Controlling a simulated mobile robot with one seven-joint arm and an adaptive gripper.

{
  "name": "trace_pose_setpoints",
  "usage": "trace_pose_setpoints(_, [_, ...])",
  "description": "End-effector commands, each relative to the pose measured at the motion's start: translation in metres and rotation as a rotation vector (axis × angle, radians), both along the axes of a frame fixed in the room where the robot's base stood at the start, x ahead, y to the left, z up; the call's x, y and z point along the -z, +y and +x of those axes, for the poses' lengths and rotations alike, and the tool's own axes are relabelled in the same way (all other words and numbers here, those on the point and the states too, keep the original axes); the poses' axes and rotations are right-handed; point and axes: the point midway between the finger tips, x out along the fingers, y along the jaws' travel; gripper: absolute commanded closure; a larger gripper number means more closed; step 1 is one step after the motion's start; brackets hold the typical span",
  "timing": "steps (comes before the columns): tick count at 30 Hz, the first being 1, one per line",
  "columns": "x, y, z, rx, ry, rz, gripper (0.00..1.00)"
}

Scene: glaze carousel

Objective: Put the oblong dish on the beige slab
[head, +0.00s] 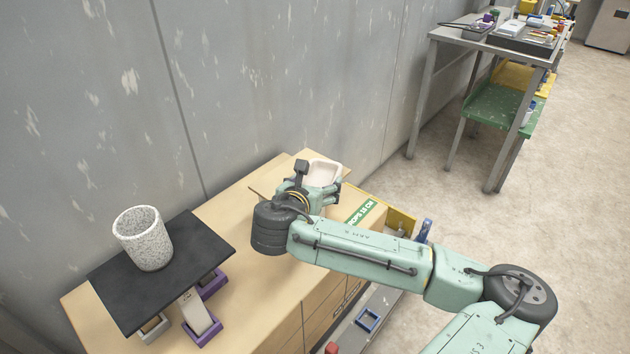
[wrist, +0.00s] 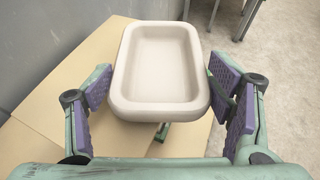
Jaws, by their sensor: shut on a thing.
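The oblong dish (head: 323,172) is cream-coloured, with a raised rounded rim and an empty basin. It also fills the middle of the wrist view (wrist: 160,65), looking level. My gripper (head: 312,186) is shut on it, with purple-padded fingers on either side in the wrist view (wrist: 165,103). A flat beige surface, seemingly the beige slab (wrist: 68,88), lies under and left of the dish in the wrist view. Its corner shows behind my gripper in the head view (head: 297,154). The gap between dish and slab cannot be judged.
A dark slab (head: 200,240) on purple-footed supports stands at the left, carrying a speckled cup (head: 143,237). A green label (head: 361,212) is on the wooden cabinet. The grey wall runs close behind. A cluttered metal table (head: 445,36) stands farther off.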

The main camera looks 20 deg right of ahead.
Motion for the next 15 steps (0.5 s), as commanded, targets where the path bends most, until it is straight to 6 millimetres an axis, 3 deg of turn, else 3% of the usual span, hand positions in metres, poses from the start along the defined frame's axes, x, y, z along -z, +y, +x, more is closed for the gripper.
trace_pose_setpoints(11, [0.0051, -0.0002, 0.0001, 0.000, -0.002, 0.000, 0.62])
trace_pose_setpoints(12, [0.0048, -0.0001, -0.0001, 0.000, -0.001, -0.001, 0.24])
trace_pose_setpoints(15, [0.0041, -0.0001, 0.0000, 0.000, -0.001, -0.001, 0.18])
